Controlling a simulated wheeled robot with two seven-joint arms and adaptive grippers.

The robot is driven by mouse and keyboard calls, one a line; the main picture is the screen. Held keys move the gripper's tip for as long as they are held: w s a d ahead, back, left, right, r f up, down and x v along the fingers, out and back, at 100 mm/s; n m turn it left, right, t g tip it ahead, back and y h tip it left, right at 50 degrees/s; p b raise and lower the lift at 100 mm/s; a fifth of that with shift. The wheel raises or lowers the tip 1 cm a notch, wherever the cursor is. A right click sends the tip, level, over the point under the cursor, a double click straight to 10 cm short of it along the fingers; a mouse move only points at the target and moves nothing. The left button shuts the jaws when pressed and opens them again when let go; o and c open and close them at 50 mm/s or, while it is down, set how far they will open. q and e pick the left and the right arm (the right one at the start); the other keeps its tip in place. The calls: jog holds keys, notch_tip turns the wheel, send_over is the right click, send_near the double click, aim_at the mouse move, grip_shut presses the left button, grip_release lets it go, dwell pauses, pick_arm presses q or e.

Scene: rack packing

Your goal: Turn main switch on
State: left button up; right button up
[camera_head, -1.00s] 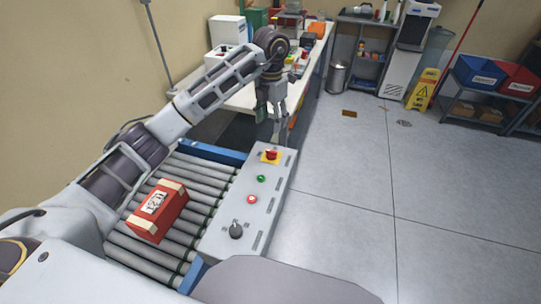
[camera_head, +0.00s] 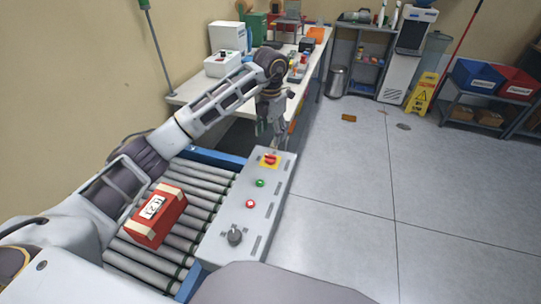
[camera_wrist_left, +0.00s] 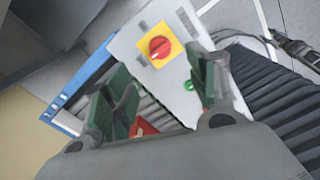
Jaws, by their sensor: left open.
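The main switch, a red rotary knob on a yellow plate (camera_head: 269,160), sits at the far end of the grey control panel (camera_head: 219,215). In the left wrist view the red knob (camera_wrist_left: 160,47) shows beyond the fingers, its pale pointer mark slanting. My left gripper (camera_head: 267,128) points down just beyond and above the switch, apart from it. In the left wrist view its two green-padded fingers (camera_wrist_left: 162,98) are spread and empty. The right gripper is not in view.
The panel also holds a green button (camera_head: 260,183), a red button (camera_head: 250,204) and a dark knob (camera_head: 235,236). A red box (camera_head: 155,214) lies on the roller conveyor (camera_head: 190,178). A cluttered white bench (camera_head: 205,95) stands behind. Open floor lies right.

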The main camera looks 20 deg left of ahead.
pick_arm(q)
send_over(270, 156)
notch_tip(270, 156, down, 6)
jog(key=shift+r, duration=0.15)
notch_tip(270, 156, down, 4)
jog(key=shift+w+d+r, duration=0.1)
jog(key=shift+f, duration=0.6)
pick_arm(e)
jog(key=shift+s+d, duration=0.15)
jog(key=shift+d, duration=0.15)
